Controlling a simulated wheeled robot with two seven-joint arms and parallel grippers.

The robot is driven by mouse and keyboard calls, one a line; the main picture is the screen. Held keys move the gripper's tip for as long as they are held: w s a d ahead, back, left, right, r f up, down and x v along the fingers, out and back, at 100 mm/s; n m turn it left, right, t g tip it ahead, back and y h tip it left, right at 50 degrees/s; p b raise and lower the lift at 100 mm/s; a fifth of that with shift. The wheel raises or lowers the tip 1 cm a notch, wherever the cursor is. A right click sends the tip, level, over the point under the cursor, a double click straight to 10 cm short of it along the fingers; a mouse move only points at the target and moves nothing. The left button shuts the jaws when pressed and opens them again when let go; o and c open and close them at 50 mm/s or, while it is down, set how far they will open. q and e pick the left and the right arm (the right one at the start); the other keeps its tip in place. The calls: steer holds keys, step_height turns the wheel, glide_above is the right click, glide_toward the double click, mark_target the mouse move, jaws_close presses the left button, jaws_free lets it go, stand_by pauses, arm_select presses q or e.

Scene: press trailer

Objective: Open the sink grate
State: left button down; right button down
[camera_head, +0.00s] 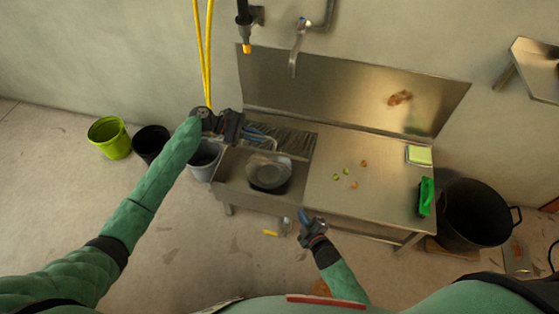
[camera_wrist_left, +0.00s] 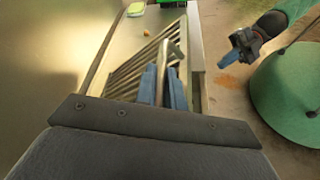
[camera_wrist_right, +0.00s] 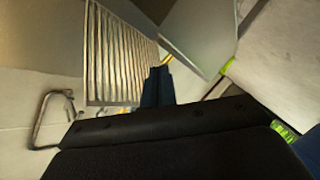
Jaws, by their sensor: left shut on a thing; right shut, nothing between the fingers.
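The slatted metal sink grate (camera_head: 290,139) is at the back of the sink (camera_head: 232,172), in the left part of the steel counter. It looks raised and tilted, and the basin below it is exposed. The slats also show in the left wrist view (camera_wrist_left: 140,68) and in the right wrist view (camera_wrist_right: 118,58). My left gripper (camera_head: 270,142) is shut on the grate's metal handle (camera_wrist_left: 175,52); the exact contact is partly hidden by the fingers. My right gripper (camera_head: 303,215) is shut and empty, in front of the counter's front edge, apart from the grate.
Round metal dishware (camera_head: 268,173) lies in the basin. Small scraps (camera_head: 346,172), a sponge (camera_head: 419,155) and a green-handled brush (camera_head: 426,197) are on the right counter. A black bin (camera_head: 474,212) stands at right; buckets (camera_head: 109,137) stand at left. A faucet (camera_head: 299,45) hangs above.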

steer(key=w+r+n+g+y, duration=0.35)
steer(key=n+y, duration=0.35)
steer(key=n, duration=0.7)
steer(key=w+r+n+g+y, duration=0.2)
steer(key=w+r+n+y, duration=0.35)
steer(key=n, duration=0.75)
steer(key=w+a+r, duration=0.5)
steer(key=w+a, duration=0.1)
steer(key=a, duration=0.1)
steer(key=shift+a+n+y, duration=0.2)
steer(key=shift+n+y, duration=0.1)
steer(key=shift+y, duration=0.05)
